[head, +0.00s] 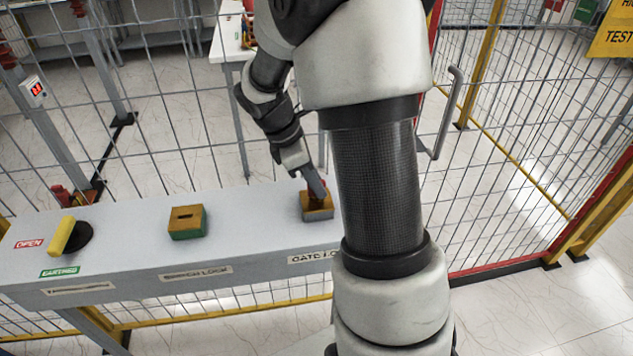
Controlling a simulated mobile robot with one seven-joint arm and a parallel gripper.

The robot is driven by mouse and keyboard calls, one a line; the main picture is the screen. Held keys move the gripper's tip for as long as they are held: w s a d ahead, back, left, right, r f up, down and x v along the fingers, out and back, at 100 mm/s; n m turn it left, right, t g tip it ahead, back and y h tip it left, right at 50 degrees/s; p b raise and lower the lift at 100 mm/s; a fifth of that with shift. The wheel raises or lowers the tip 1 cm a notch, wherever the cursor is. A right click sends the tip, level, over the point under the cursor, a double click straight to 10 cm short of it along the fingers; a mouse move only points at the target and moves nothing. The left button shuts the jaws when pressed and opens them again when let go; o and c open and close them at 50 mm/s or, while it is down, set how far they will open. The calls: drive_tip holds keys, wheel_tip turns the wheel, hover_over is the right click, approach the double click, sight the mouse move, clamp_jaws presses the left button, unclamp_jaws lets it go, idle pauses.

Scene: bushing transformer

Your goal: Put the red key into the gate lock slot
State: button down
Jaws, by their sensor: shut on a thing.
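The gate lock (318,213) is a block with a yellow-brown top on the grey panel, above the partly hidden "GATE LO..." label. My gripper (317,192) points down right over this block and is shut on the red key (323,187). Only a small red part of the key shows beside the fingers. The gate lock slot is hidden by the gripper and key. I cannot tell whether the key is in the slot or just above it.
The grey panel (130,240) also bears a second lock block (187,222) with an empty slot and a yellow rotary handle (62,236) on the left. A wire mesh fence (180,110) stands behind. My arm covers the panel's right end.

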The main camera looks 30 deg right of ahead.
drive_tip(key=shift+f, duration=0.1)
drive_tip(key=c, duration=1.7)
unclamp_jaws()
drive_tip(key=p+v, duration=0.2)
drive_tip(key=v, duration=1.6)
drive_tip(key=s+a+r+m+t+y+p, duration=0.1)
drive_tip(key=s+a+r+m+t, duration=0.1)
drive_tip(key=s+m, duration=0.3)
drive_tip(key=s+a+r+m+t+y+p, duration=0.2)
drive_tip(key=s+r+m, duration=0.1)
drive_tip(key=s+m, duration=0.2)
drive_tip(key=s+a+r+m+t+y+p, duration=0.1)
drive_tip(key=s+m, duration=0.3)
drive_tip(key=s, duration=0.4)
drive_tip(key=shift+s+a+r+m+t+p, duration=0.2)
drive_tip(key=shift+a+r+m+t+p, duration=0.25)
drive_tip(key=shift+r+t, duration=0.35)
